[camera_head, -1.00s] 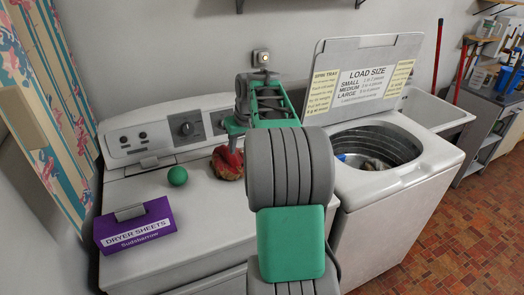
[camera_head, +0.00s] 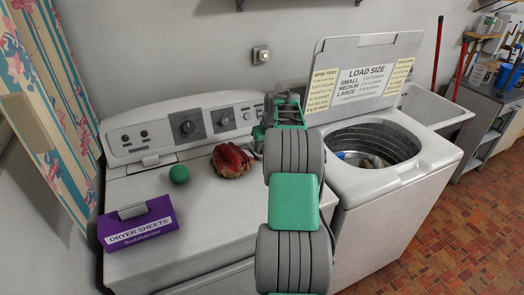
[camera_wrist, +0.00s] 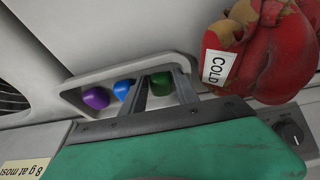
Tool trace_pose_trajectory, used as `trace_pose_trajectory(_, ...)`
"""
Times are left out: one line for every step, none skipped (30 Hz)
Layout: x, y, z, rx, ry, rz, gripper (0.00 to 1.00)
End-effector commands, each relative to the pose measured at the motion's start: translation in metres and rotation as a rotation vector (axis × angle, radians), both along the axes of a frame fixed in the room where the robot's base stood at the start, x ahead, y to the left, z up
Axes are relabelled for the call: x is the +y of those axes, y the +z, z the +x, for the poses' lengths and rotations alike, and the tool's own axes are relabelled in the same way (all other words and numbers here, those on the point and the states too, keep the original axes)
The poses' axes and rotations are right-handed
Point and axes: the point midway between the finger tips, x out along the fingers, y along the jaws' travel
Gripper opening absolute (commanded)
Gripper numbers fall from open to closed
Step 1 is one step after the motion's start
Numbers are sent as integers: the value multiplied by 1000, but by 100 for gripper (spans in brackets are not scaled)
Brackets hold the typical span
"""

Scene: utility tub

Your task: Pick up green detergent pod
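In the wrist view, a green detergent pod (camera_wrist: 161,84) lies in a shallow pale tray (camera_wrist: 84,78), at the right end of a row. A blue pod (camera_wrist: 123,90) and a purple pod (camera_wrist: 96,98) lie to its left. My gripper (camera_wrist: 161,78) is open, with one finger on each side of the green pod in this view. I cannot tell whether the fingers touch it or how far above it they are. In the head view my arm hides the tray, and my gripper is mostly hidden behind my own wrist.
A red and brown object (camera_head: 231,161) sits on the dryer (camera_head: 200,220) left of my arm; its COLD label shows in the wrist view. A green ball (camera_head: 179,174) and a purple dryer-sheets box (camera_head: 140,224) are farther left. The open washer (camera_head: 405,165) stands right.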

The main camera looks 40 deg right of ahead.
Motion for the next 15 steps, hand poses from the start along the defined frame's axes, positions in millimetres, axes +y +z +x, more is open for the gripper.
trace_pose_trajectory(0,-5,-3,8,-3,7,31)
trace_pose_trajectory(-1,-5,-3,6,-3,7,29)
trace_pose_trajectory(-1,-5,-4,6,-3,7,26)
trace_pose_trajectory(-2,-4,-4,6,-3,7,23)
trace_pose_trajectory(-2,-4,-4,5,-4,7,21)
trace_pose_trajectory(-3,-4,-4,5,-4,7,18)
trace_pose_trajectory(-3,-4,-4,4,-4,6,15)
trace_pose_trajectory(-3,-3,-5,4,-4,6,13)
trace_pose_trajectory(-3,-3,-5,4,-4,6,9)
trace_pose_trajectory(-3,-3,-5,3,-4,6,7)
trace_pose_trajectory(-3,-2,-4,4,-5,5,4)
trace_pose_trajectory(-3,-2,-4,4,-5,5,1)
trace_pose_trajectory(-3,-2,-4,3,-5,5,0)
trace_pose_trajectory(-3,-2,-4,3,-5,5,0)
trace_pose_trajectory(-3,-1,-4,2,-5,5,0)
